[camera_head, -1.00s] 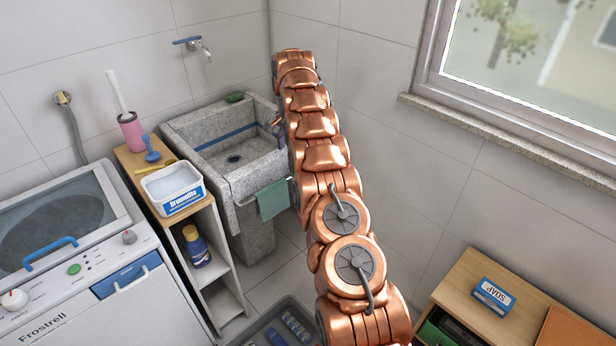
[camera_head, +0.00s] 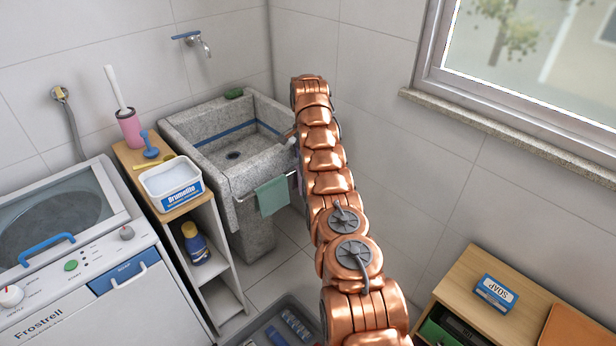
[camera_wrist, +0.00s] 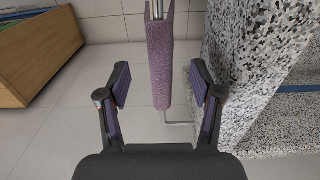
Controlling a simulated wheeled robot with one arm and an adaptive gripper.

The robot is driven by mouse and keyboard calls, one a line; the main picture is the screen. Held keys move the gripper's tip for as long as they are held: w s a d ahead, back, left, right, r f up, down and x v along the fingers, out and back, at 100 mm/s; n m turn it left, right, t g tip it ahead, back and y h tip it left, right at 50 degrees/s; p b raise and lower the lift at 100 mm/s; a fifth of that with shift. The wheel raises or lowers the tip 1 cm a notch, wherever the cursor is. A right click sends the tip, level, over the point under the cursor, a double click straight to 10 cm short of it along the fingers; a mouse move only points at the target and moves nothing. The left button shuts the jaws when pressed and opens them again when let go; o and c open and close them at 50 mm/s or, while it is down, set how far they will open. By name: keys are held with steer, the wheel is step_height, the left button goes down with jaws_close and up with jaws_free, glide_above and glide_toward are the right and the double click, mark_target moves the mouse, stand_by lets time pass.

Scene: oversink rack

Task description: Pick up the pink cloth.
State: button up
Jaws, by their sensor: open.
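The pink cloth (camera_wrist: 160,60) hangs over a metal rail (camera_wrist: 158,9) in the wrist view and looks mauve there. My gripper (camera_wrist: 160,82) is open, with one finger on each side of the cloth in the picture. Gaps show between the cloth and both fingers. I cannot tell whether the cloth is between the fingertips in depth or still beyond them. In the head view my arm hides the gripper and most or all of the pink cloth. A green cloth (camera_head: 272,196) hangs on the front of the sink there.
The speckled stone sink (camera_wrist: 255,65) stands close to the right finger. A wooden cabinet (camera_wrist: 35,65) is at the upper left of the wrist view. The head view shows a narrow shelf (camera_head: 205,222), a washing machine (camera_head: 85,265) and a grey crate (camera_head: 262,318) on the floor.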

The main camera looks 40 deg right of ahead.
steer(key=shift+a+f, duration=0.1)
steer(key=shift+f, duration=0.2)
steer(key=shift+s+f+p, duration=0.1)
steer(key=shift+f+p, duration=0.3)
steer(key=shift+f, duration=0.35)
steer(key=shift+f+p, duration=0.5)
steer(key=shift+f, duration=1.25)
steer(key=c, duration=1.2)
steer(key=shift+r, duration=0.1)
